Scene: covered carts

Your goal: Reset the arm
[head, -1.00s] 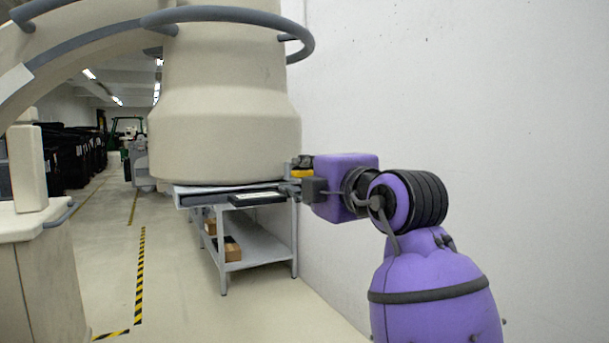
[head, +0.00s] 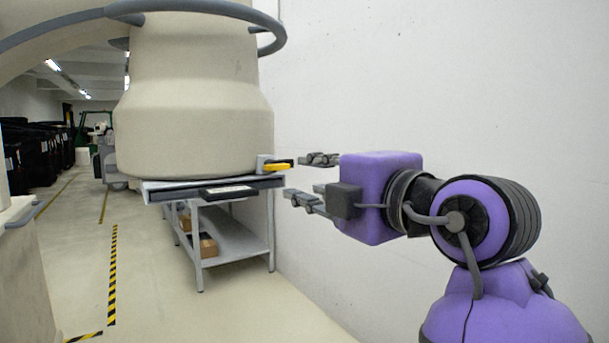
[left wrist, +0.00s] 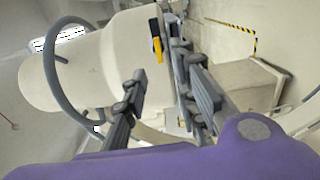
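My left gripper (head: 296,179) is on the purple arm, which shows at the right of the head view. Its two grey fingers point left and are spread apart with nothing between them. The fingertips are just right of a grey worktable (head: 160,190). A yellow and black item (head: 277,167) lies at the table's right end, close to the fingertips in the picture but apart from them. In the left wrist view the open gripper (left wrist: 157,60) shows both fingers, with the yellow item (left wrist: 157,47) beyond them. My right gripper is not in view.
A large cream machine (head: 195,120) with a grey hoop stands over the table. A flat black item (head: 228,191) lies on the table's front edge, and cardboard boxes (head: 208,246) sit on the lower shelf. A white wall (head: 450,80) is close behind the arm. The floor in front is clear.

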